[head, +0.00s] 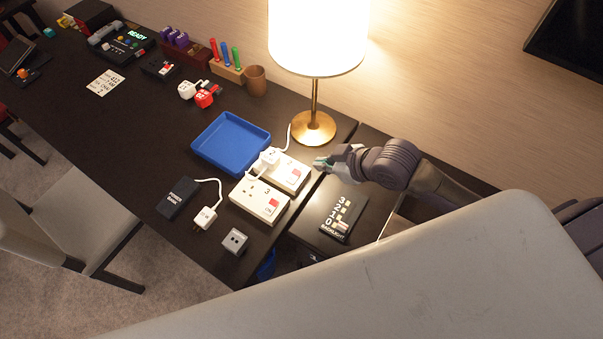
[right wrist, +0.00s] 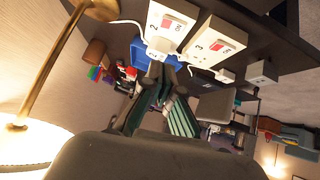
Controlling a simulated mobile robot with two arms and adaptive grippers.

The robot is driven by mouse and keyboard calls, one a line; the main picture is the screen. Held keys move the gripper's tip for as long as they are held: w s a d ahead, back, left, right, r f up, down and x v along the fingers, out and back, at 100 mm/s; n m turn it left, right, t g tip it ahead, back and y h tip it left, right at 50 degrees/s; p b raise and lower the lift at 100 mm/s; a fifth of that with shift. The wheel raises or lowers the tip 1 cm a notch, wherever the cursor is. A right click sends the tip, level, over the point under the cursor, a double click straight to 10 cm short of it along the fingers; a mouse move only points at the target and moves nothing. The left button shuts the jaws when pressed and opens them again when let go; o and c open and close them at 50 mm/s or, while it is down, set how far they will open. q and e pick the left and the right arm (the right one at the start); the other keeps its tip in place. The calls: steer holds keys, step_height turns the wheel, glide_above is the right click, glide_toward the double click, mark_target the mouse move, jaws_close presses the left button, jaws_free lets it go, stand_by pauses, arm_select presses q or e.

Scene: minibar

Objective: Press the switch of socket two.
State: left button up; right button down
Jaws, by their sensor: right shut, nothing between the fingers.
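Socket two (head: 291,169) is a white box with a red-and-white switch (head: 295,175); a white plug (head: 269,155) sits at its left end. In the right wrist view socket two (right wrist: 157,10) shows its number 2 and the switch (right wrist: 173,23). Socket three (head: 250,198), with a similar red switch (head: 273,203), stands beside it. My right gripper (head: 320,163) is shut and empty, just right of socket two, apart from the switch in the wrist view (right wrist: 166,74). My left gripper is not in view.
A lit lamp (head: 314,127) stands behind socket two. A blue tray (head: 228,124) lies left of the sockets. A power bank (head: 178,197), a white charger (head: 205,217) and a grey cube (head: 235,241) are near the front edge. A backlight panel (head: 340,218) lies right.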

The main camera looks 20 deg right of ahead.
steer(key=shift+s+r, duration=0.15)
steer(key=shift+s, duration=0.05)
steer(key=p, duration=0.1)
glide_above(294, 171)
steer(key=s, duration=0.2)
steer(key=f, duration=0.7)
steer(key=shift+s+d+f, duration=0.15)
steer(key=shift+d+f, duration=0.05)
steer(key=shift+d, duration=0.15)
steer(key=shift+d+f+p, duration=0.2)
steer(key=shift+f+p, duration=0.15)
steer(key=shift+f, duration=0.9)
steer(key=shift+d+f, duration=0.1)
steer(key=shift+f, duration=0.5)
